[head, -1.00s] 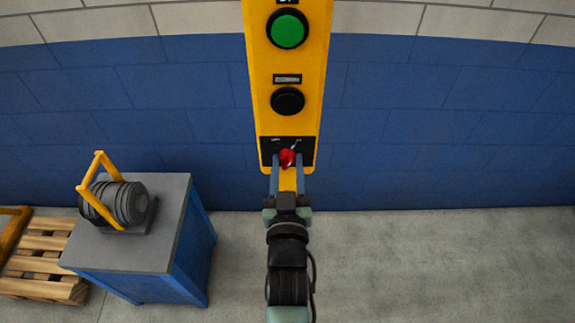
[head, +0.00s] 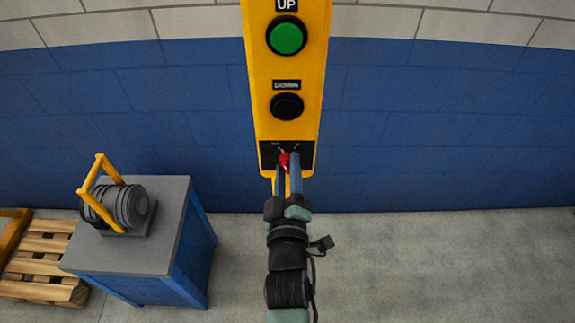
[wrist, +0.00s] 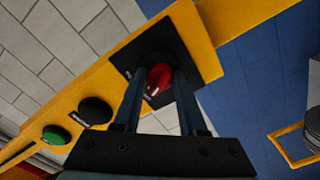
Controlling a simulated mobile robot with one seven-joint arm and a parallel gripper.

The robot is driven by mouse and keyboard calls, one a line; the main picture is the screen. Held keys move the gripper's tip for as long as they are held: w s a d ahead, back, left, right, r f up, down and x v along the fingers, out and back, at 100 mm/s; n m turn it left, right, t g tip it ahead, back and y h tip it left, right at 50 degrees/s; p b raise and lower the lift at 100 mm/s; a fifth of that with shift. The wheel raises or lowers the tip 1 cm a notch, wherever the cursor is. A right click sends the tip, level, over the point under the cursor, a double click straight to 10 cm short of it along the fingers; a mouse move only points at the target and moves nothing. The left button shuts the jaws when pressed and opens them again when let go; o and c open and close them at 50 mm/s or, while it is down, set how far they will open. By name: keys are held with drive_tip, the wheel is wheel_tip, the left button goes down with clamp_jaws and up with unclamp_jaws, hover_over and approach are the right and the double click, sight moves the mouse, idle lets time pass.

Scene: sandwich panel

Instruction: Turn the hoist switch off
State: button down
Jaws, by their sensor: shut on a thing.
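The hoist switch is a red knob (head: 284,161) on a black plate (head: 266,155) at the bottom of the yellow hoist panel (head: 263,70). In the wrist view the red knob (wrist: 160,77) sits between the two blue fingers of my gripper (wrist: 159,85). My gripper (head: 287,162) is shut on the knob, and its fingers hide part of it in the head view. The knob's pointer appears turned toward the upper left in the head view, but the plate's labels are too small to read surely.
Above the switch are a black button (head: 287,106) and a green button (head: 286,36) marked UP. A blue cabinet (head: 180,250) with a winch drum (head: 125,205) stands at the left, beside a wooden pallet (head: 40,262). The floor at the right is clear.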

drive_tip(key=shift+n, duration=0.8)
drive_tip(key=shift+p, duration=0.3)
drive_tip(key=shift+c, duration=2.3)
unclamp_jaws()
drive_tip(key=shift+s, duration=0.15)
drive_tip(key=shift+s+f+b, duration=0.15)
drive_tip(key=shift+s+b, duration=0.15)
drive_tip(key=shift+s, duration=0.05)
drive_tip(key=s+b, duration=0.3)
drive_tip(key=s, duration=0.9)
